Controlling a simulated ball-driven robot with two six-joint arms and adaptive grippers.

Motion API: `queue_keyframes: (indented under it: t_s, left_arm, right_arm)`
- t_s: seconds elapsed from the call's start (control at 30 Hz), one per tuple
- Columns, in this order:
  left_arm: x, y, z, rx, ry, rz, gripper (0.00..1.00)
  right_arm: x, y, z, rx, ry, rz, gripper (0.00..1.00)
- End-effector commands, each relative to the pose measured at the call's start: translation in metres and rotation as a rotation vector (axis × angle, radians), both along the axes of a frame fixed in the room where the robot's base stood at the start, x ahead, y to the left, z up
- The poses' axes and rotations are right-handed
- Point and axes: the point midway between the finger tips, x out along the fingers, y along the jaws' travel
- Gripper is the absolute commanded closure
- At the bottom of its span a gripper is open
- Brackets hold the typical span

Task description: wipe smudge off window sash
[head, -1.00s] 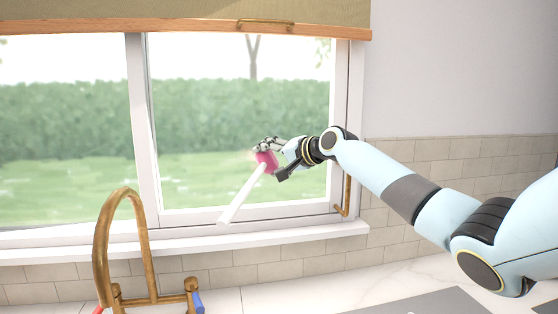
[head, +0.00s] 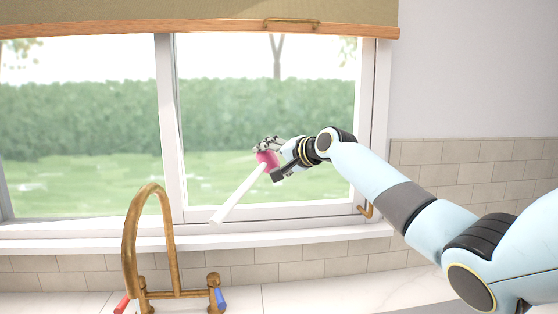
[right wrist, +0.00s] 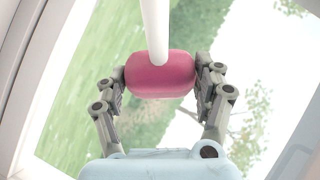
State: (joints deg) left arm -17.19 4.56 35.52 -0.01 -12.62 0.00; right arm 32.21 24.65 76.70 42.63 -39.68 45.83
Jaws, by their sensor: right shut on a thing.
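My right gripper (head: 272,150) is shut on a pink block (head: 267,160) with a long white handle (head: 238,193). The handle slants down and left in the head view. In the right wrist view the fingers (right wrist: 160,78) sit on both sides of the pink block (right wrist: 160,82), and the white handle (right wrist: 156,25) runs up out of the picture. The gripper is in front of the right window sash (head: 290,211); I cannot tell whether the tool touches it. I cannot make out a smudge. My left gripper is not in view.
A brass tap (head: 130,245) with red and blue levers stands at the counter, lower left. A window sill (head: 250,240) runs below the sashes. A blind (head: 200,15) hangs above. A brass window handle (head: 366,210) is close to my right arm.

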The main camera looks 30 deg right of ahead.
Motion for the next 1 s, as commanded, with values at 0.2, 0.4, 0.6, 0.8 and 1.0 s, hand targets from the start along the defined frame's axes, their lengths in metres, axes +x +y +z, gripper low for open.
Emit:
queue_keyframes:
  t_s: [0.2, 0.4, 0.6, 0.8, 1.0]
  left_arm:
    - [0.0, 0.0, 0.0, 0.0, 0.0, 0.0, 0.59]
    - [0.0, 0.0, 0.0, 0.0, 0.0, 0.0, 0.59]
    - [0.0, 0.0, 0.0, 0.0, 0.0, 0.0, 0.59]
    - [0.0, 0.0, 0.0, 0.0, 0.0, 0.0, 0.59]
    - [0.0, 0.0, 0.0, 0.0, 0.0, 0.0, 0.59]
  right_arm:
    - [0.007, 0.016, 0.001, 0.001, -0.002, 0.0, 0.64]
    - [0.009, 0.02, 0.001, 0.001, -0.002, 0.0, 0.64]
    - [0.016, 0.035, 0.001, 0.004, -0.002, 0.001, 0.64]
    - [0.023, 0.047, 0.001, 0.001, -0.002, 0.0, 0.64]
    - [0.023, 0.046, 0.01, -0.002, -0.005, 0.0, 0.64]
